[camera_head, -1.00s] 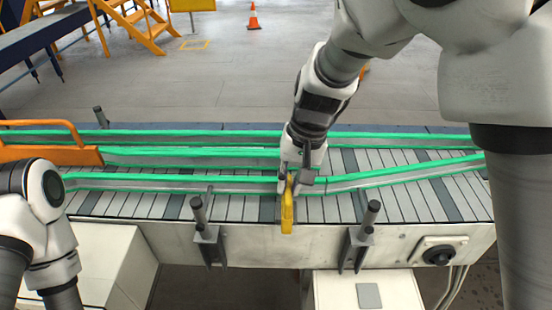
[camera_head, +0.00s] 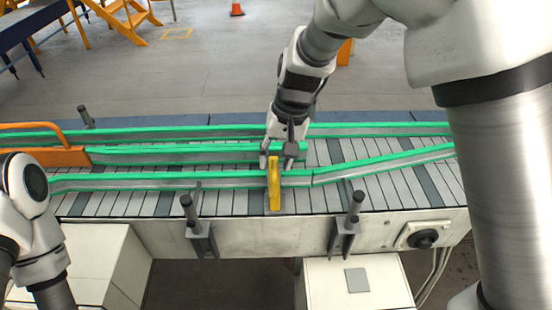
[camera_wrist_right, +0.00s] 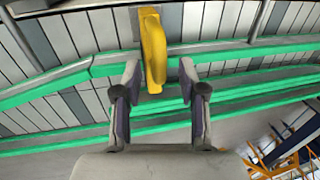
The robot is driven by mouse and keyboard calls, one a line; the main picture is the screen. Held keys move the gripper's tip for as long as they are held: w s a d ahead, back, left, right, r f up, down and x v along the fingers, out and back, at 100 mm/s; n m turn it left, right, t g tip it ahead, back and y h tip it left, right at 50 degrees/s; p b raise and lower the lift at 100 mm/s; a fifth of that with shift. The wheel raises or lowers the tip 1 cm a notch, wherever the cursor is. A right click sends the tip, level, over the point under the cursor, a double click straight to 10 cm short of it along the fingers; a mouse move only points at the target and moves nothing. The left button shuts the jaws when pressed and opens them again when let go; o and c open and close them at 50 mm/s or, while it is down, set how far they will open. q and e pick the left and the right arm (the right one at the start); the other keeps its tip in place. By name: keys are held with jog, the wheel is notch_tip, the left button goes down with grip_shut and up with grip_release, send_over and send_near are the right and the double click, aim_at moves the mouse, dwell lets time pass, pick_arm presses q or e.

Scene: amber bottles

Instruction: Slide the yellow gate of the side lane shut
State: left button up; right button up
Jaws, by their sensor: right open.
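The yellow gate (camera_head: 274,187) is a short bar across the front green-topped rail of the conveyor. Its near end lies close to the belt's front edge and its far end reaches into the lane behind that rail. It also shows in the right wrist view (camera_wrist_right: 153,50). My right gripper (camera_head: 279,160) is at the gate's far end. In the right wrist view its two fingers (camera_wrist_right: 158,72) are open, one on each side of the bar, with gaps visible. My left gripper is out of view; only part of my left arm shows at lower left.
Green-topped rails (camera_head: 230,149) run along the slatted belt. An orange guard (camera_head: 45,156) stands at the left. Two dark posts (camera_head: 188,207) (camera_head: 356,203) rise at the front edge. A black knob (camera_head: 423,239) is on the front right. The visible belt holds no bottles.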

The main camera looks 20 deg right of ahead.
notch_tip(320, 180, up, 11)
jog(key=d, duration=0.2)
jog(key=shift+s, duration=0.3)
jog(key=shift+d+r, duration=0.1)
